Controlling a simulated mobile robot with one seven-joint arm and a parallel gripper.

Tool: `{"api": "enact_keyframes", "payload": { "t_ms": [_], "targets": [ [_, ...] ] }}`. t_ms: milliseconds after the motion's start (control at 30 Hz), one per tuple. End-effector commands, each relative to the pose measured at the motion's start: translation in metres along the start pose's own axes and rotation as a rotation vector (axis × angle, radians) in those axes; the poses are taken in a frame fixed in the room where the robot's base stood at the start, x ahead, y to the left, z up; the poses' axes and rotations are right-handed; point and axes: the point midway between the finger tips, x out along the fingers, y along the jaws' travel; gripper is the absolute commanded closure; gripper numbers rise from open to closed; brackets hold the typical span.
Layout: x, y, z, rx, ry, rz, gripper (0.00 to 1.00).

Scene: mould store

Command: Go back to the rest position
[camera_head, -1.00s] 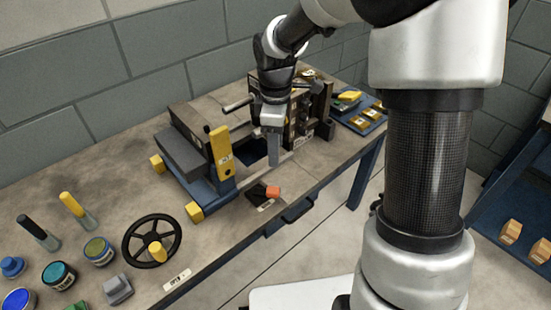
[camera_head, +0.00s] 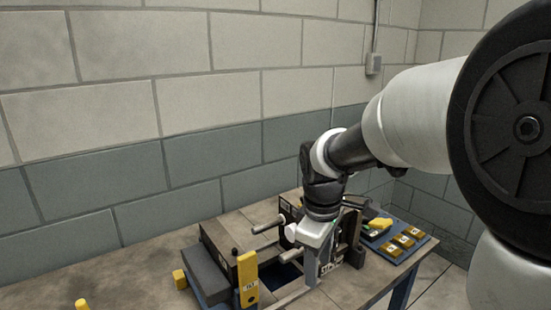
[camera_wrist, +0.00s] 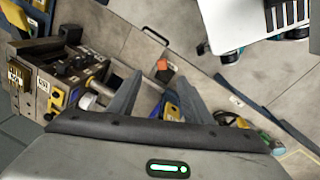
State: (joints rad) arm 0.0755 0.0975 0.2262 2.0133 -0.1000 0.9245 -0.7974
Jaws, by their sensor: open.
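My gripper (camera_head: 312,268) hangs over the workbench, by the mould fixture with the blue base and upright blocks. In the wrist view its two fingers (camera_wrist: 160,98) are spread apart with nothing between them. The fixture's dark block with white labels (camera_wrist: 55,85) is left of the fingers in the wrist view. A yellow labelled lever (camera_head: 248,278) stands at the fixture's front in the head view. I cannot tell whether the fingertips touch the fixture.
A blue tray with yellow pieces (camera_head: 408,243) lies at the bench's right end. A block wall (camera_head: 180,130) rises behind the bench. Air above the bench's left part is clear.

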Motion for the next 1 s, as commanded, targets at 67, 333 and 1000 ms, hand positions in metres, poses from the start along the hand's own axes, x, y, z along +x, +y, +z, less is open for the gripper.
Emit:
{"api": "enact_keyframes", "payload": {
  "t_ms": [67, 333, 1000],
  "targets": [
    [-0.033, -0.013, 0.024, 0.159, 0.031, 0.064, 0.55],
    [-0.086, -0.061, 0.084, 0.629, 0.182, 0.158, 0.55],
    [-0.174, -0.096, 0.121, 1.002, 0.362, 0.15, 0.55]
  ]
}}
